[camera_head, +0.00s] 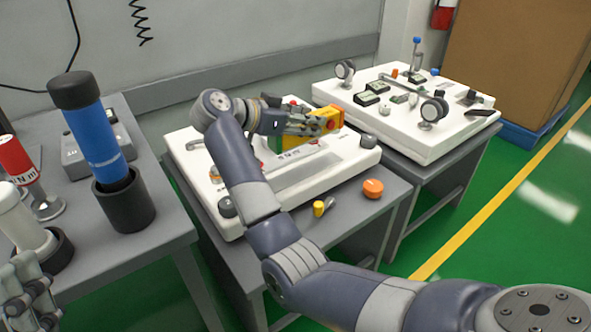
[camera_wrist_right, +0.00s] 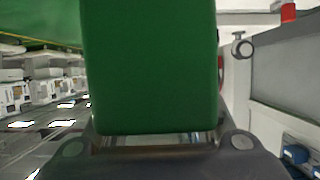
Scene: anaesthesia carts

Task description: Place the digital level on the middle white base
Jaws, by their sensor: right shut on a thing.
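My right gripper (camera_head: 312,125) is above the far part of the middle white base (camera_head: 354,159). It is shut on a yellow and green block, which appears to be the digital level (camera_head: 330,113). Its yellow part shows past the fingers, with green behind my gripper. In the right wrist view the level's green face (camera_wrist_right: 150,65) fills the middle, between the finger parts low in the picture. Contact between level and base cannot be told. My left gripper (camera_head: 30,292) is at the lower left edge, partly cut off, and holds nothing visible.
An orange knob (camera_head: 373,188) and a small yellow piece (camera_head: 318,208) lie on the table before the base. A right white base (camera_head: 440,137) carries several gauges. The left table holds a blue cylinder (camera_head: 98,140) in a black cup (camera_head: 125,205).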

